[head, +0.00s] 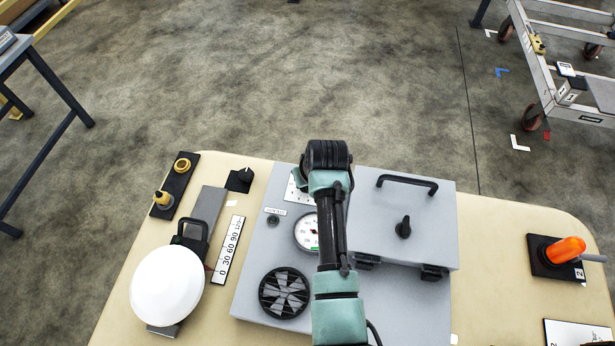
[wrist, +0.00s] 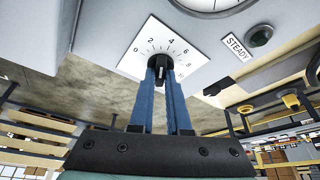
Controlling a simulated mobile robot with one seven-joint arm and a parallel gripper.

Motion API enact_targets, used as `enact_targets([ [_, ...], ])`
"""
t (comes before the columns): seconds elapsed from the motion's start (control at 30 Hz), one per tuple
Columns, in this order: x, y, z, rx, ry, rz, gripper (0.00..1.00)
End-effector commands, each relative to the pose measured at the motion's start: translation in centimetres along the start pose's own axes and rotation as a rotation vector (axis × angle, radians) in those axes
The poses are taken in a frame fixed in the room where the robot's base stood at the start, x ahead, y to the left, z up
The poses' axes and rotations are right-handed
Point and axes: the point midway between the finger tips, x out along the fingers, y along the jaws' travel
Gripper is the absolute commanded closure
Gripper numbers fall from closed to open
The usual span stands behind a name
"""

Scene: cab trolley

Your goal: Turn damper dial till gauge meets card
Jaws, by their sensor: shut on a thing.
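The damper dial is a black knob (wrist: 160,64) on a white scale plate (wrist: 182,55) numbered from 0 upward, in the wrist view. My gripper (wrist: 161,74) is shut on the knob, with a blue finger on each side. Its exact setting is hard to read. In the head view, part of the scale plate (head: 293,190) shows beside my arm, which hides the knob and fingertips. The round white gauge (head: 305,233) is partly covered by my arm, so its needle cannot be read. Its lower rim also shows in the wrist view (wrist: 205,5). I cannot tell which card is meant.
A STEADY label (wrist: 239,45) and dark lamp (wrist: 259,36) sit near the dial. A round vent (head: 284,292), a handled grey lid (head: 430,225), a white disc (head: 167,286) and an orange-handled lever (head: 563,250) surround my arm on the beige top. Floor beyond is open.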

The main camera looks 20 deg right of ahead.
Motion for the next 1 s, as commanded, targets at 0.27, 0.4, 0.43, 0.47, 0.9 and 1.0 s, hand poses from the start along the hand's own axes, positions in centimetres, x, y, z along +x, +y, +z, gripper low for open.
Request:
enact_targets([
  [0.27, -0.04, 0.03, -0.07, 0.005, 0.002, 0.003, 1.00],
  [0.4, -0.04, 0.03, -0.07, 0.004, 0.002, 0.003, 0.83],
  [0.43, -0.04, 0.02, -0.07, 0.004, 0.002, 0.003, 0.78],
  [0.47, -0.04, 0.02, -0.07, 0.004, 0.002, 0.003, 0.72],
  [0.9, -0.15, 0.00, -0.03, 0.004, 0.001, 0.002, 0.55],
  [1.0, -0.70, 0.02, -0.06, 0.004, 0.002, 0.002, 0.55],
])
